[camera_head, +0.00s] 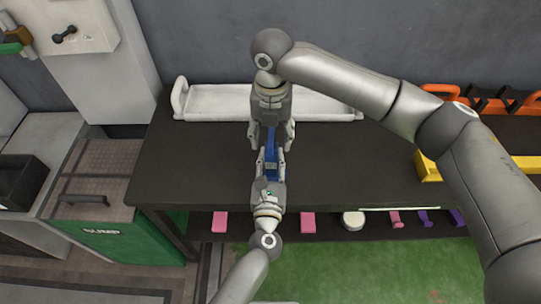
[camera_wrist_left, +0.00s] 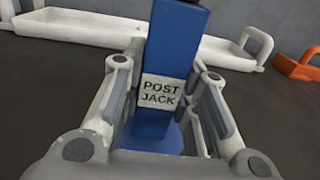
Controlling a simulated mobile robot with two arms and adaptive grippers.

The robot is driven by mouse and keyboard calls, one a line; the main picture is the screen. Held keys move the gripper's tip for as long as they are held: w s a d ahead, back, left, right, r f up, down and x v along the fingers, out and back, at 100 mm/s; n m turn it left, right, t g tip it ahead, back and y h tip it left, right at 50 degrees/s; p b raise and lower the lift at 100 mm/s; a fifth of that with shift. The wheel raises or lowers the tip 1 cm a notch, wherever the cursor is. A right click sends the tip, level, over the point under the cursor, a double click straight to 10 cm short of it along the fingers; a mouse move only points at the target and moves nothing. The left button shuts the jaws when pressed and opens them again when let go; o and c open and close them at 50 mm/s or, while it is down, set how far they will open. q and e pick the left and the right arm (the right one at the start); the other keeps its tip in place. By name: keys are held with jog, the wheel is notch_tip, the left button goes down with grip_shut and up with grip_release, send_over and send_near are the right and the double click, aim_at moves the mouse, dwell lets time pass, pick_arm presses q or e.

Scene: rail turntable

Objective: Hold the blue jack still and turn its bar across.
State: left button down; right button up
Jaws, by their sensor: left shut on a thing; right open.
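The blue jack (camera_head: 271,154) stands on the dark bench, mostly covered by my grippers in the head view. In the left wrist view the jack (camera_wrist_left: 174,60) is a blue post with a white "POST JACK" label, upright between the fingers. My left gripper (camera_head: 271,168) comes from the front and is shut on the post. My right gripper (camera_head: 271,143) comes from the back, open, its fingers on either side of the jack's top. I cannot tell whether they touch it. The bar is not clearly visible; a dark part shows at the wrist view's top edge.
A long white tray (camera_head: 215,103) lies behind the jack. A yellow piece (camera_head: 428,167) and orange-handled things (camera_head: 440,90) are at the right. Pink pieces (camera_head: 220,222) and others sit on the shelf below. A green cabinet (camera_head: 120,243) stands left. The bench left of the jack is clear.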

jog(key=o, duration=0.6)
jog(key=shift+r, duration=0.1)
jog(key=shift+r, duration=3.95)
pick_arm(q)
jog(key=c, duration=1.1)
grip_release()
jog(key=shift+o, duration=0.2)
jog(key=s, duration=1.2)
jog(key=shift+a, duration=0.3)
